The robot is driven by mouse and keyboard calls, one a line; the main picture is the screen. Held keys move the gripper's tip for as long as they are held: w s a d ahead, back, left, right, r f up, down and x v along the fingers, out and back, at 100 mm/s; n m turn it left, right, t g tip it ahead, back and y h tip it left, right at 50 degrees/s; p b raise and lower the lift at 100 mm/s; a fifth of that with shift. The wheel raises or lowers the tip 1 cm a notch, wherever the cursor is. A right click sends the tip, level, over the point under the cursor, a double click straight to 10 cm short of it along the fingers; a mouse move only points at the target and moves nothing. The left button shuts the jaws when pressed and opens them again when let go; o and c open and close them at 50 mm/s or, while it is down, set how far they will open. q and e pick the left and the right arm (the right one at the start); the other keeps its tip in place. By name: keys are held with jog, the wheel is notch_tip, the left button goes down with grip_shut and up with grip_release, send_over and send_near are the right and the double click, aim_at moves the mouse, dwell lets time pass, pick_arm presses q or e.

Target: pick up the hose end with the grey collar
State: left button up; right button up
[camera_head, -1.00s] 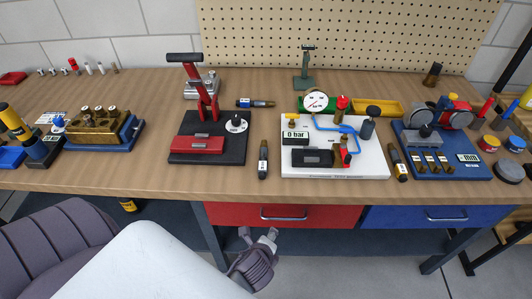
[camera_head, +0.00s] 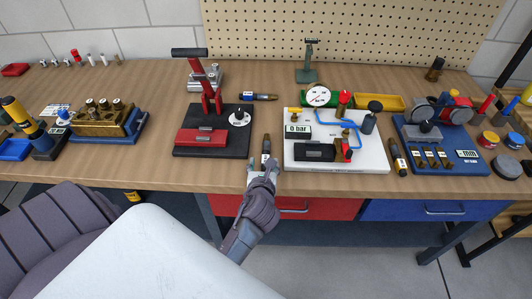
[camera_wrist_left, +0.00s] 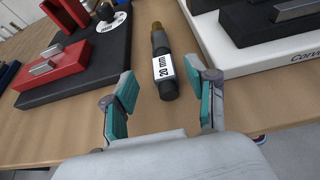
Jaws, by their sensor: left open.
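A short dark hose end (camera_head: 266,146) lies on the bench between the black press base and the white board, pointing toward the bench's front edge. In the left wrist view this hose end (camera_wrist_left: 163,62) has a brass-coloured tip, a dark grey band and a white "20 mm" label. My left gripper (camera_head: 262,167) is open at the bench's front edge, its fingers on either side of the hose end's near part in the wrist view, not closed on it.
The black base with the red press (camera_head: 212,148) stands to the left, and the white board (camera_head: 365,160) with gauge and blue tube to the right. Both flank the hose end closely. A blue fixture (camera_head: 460,162) stands farther right. The wooden bench (camera_head: 110,172) is bare along its front.

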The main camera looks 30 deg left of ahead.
aim_at(266, 155)
pick_arm(q)
jog(key=shift+r+p+x, duration=0.15)
jog(key=shift+p+x, duration=0.05)
jog(key=shift+x, duration=1.4)
jog(key=shift+r+p+x, duration=0.15)
jog(key=shift+x, duration=1.4)
jog(key=shift+w, duration=0.15)
grip_shut()
